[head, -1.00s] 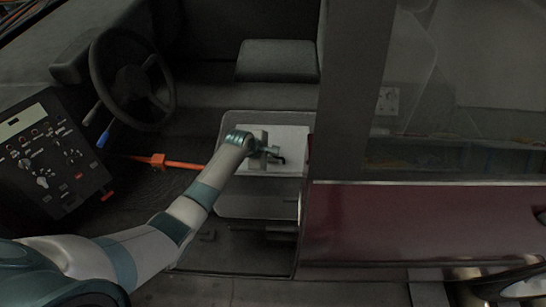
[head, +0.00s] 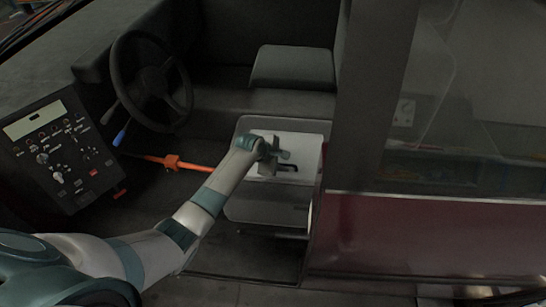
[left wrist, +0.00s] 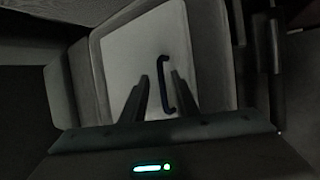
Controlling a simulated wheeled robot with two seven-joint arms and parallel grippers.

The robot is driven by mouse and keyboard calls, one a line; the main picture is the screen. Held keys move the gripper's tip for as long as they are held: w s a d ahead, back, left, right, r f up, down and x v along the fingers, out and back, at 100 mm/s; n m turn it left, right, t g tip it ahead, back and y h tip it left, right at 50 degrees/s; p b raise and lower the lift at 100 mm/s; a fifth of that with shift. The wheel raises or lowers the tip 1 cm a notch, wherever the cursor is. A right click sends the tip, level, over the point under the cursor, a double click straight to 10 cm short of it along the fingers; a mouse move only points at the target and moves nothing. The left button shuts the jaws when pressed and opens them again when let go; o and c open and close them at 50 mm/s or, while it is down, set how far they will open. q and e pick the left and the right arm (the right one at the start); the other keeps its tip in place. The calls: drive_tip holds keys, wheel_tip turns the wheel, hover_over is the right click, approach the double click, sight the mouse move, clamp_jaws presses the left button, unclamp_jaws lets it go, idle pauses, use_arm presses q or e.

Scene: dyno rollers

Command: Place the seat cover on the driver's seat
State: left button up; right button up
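The seat cover (head: 306,150) is a pale, flat panel with a dark bar handle (head: 288,168) on top. It lies over the grey driver's seat (head: 262,206), whose rim shows around it; I cannot tell whether it is fully down. In the left wrist view, the cover (left wrist: 135,55) fills the seat's middle, and the handle (left wrist: 164,72) runs between my fingers. My left gripper (head: 284,161) is over the cover at the handle. Its two fingers (left wrist: 160,82) stand apart, with visible gaps beside the handle. My right gripper is not in view.
The steering wheel (head: 152,82) and control panel (head: 55,150) are at the left. An orange lever (head: 172,162) lies between panel and seat. A dark cushion (head: 293,68) is behind the seat. The door pillar (head: 375,90) and maroon side panel (head: 420,235) bound the right.

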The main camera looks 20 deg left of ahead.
use_arm(q)
drive_tip(key=v, duration=1)
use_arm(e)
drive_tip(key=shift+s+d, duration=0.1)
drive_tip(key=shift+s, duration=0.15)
